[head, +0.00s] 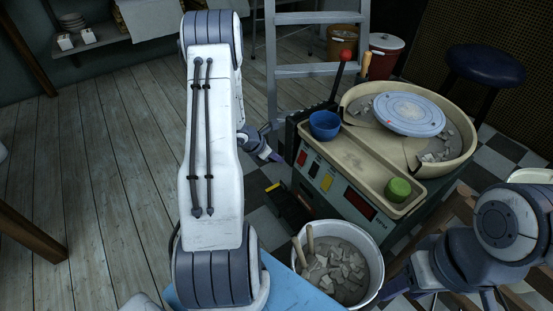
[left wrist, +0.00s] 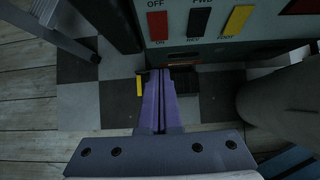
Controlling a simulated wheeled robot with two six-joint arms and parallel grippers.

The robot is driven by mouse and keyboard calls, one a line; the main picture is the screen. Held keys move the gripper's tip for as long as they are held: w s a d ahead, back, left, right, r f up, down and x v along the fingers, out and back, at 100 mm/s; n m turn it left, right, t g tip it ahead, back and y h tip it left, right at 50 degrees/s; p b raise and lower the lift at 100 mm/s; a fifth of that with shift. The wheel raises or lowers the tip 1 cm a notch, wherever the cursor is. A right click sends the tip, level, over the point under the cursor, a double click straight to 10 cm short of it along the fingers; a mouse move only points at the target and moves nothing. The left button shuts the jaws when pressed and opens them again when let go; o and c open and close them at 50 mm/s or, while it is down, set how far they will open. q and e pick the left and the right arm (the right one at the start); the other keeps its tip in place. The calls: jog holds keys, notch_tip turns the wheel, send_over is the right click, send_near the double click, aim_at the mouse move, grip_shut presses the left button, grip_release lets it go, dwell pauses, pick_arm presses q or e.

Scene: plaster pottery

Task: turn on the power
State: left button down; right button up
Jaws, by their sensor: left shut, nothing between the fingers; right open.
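The wheel's control panel (head: 335,190) faces me below the tray. On it a red rocker switch (head: 302,158) is marked OFF above and ON below in the left wrist view (left wrist: 157,26). Beside it are a black switch (left wrist: 199,22) marked REV below and a yellow switch (left wrist: 237,20). My left gripper (head: 275,158) is shut and empty, close to the panel's left side. In the left wrist view its purple fingers (left wrist: 167,72) lie just below the red switch; contact cannot be told. My right gripper (head: 440,292) is open at the lower right, partly cut off.
The pottery wheel (head: 409,114) sits in a basin, with a blue bowl (head: 324,124) and green sponge (head: 399,190) beside it. A bucket of clay pieces (head: 348,288) stands below the panel. A ladder (head: 290,71) stands behind. A black pedal (head: 288,205) lies on the floor.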

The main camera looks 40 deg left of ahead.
aim_at(299, 164)
pick_arm(q)
jog(key=shift+w+d+r+b+x, duration=0.1)
jog(key=shift+w+r+b+x, duration=0.3)
jog(key=shift+x, duration=1.15)
jog(key=shift+w+d+r+b+x, duration=0.15)
jog(key=shift+b+x, duration=0.6)
jog(key=shift+x, duration=0.8)
jog(key=shift+w+d+r+b+x, duration=0.1)
jog(key=shift+w+b+x, duration=0.3)
jog(key=shift+x, duration=1.15)
jog(key=shift+s, duration=0.2)
jog(key=shift+w, duration=0.1)
jog(key=shift+w+d+f+b, duration=0.1)
jog(key=shift+w+f+b, duration=0.15)
jog(key=shift+b, duration=0.15)
jog(key=shift+s+r, duration=0.1)
jog(key=shift+r, duration=0.15)
